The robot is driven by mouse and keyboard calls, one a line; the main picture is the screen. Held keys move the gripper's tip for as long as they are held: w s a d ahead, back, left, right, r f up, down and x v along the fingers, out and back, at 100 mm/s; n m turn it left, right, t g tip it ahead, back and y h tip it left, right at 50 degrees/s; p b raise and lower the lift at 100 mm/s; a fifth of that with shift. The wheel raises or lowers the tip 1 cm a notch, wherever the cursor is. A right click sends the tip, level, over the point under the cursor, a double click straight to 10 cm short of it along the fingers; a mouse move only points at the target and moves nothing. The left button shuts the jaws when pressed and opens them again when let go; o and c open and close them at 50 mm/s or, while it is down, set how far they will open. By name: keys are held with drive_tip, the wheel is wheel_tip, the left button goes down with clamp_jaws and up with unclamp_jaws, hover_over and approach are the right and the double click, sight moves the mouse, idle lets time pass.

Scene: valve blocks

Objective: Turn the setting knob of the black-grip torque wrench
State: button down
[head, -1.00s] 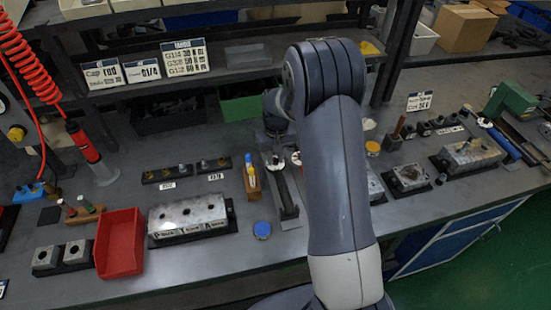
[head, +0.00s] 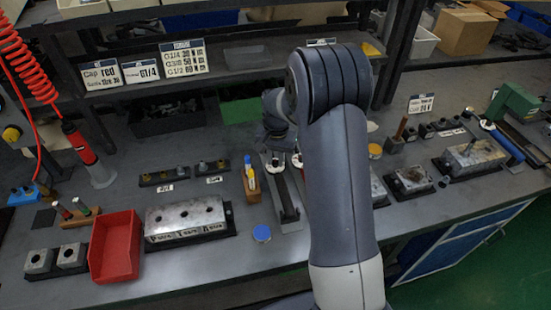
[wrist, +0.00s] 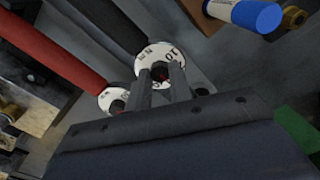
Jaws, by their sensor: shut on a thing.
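The fingers cover part of the dial. A second wrench with a red grip (wrist: 48,50) lies beside it, and its white dial (wrist: 111,98) is just left of my fingers. In the head view my arm hides part of this area.

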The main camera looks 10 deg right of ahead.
sight(276, 162)
idle(0.3)
drive_tip(key=c, duration=1.3)
unclamp_jaws()
drive_tip(key=shift+r, duration=0.1)
wheel_tip(276, 162, up, 11)
drive_tip(key=shift+d+f+b, duration=0.1)
drive_tip(key=shift+f+b, duration=0.1)
drive_tip(key=shift+b, duration=0.2)
wheel_tip(276, 162, down, 11)
drive_tip(key=shift+r+p, duration=0.1)
drive_tip(key=shift+p, duration=0.35)
